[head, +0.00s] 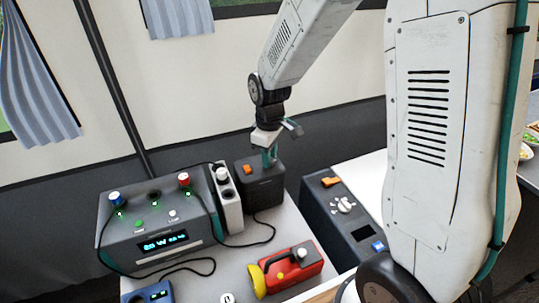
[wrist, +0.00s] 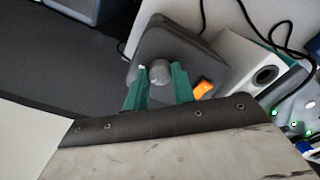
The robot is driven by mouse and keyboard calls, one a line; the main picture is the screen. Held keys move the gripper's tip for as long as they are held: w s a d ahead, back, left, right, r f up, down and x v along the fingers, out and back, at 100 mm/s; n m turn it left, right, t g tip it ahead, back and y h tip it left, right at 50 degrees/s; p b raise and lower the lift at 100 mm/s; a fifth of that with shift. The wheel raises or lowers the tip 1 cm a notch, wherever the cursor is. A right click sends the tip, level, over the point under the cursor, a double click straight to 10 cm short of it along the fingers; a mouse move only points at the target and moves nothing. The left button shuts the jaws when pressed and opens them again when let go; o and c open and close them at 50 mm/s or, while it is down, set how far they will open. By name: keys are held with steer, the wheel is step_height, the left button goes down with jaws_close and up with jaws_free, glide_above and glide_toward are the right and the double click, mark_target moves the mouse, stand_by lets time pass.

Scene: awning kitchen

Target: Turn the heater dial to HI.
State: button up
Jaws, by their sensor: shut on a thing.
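A small dark box (head: 262,188), which looks like the heater, stands on the grey counter near the wall, with an orange switch (head: 247,169) on its top. In the wrist view, a round grey dial (wrist: 159,71) sits on top of the box, with the orange switch (wrist: 203,88) beside it. My gripper (head: 269,158) points down onto the box top. Its green fingers (wrist: 158,78) are shut on the dial, one on each side. In the head view the gripper hides the dial. No LO or HI marks can be read, and the dial's pointer direction cannot be told.
A white-and-grey unit (head: 228,202) stands close left of the box, and a power station (head: 150,225) with a lit display is further left. A red lantern (head: 293,267) lies in front. A second dark unit with a white-marked knob (head: 343,205) is right. Black cables cross the counter.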

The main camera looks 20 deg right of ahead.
steer(key=m, duration=0.4)
steer(key=shift+m, duration=2.2)
steer(key=o, duration=1)
step_height(320, 180, up, 8)
steer(key=shift+f, duration=0.1)
steer(key=shift+s, duration=0.1)
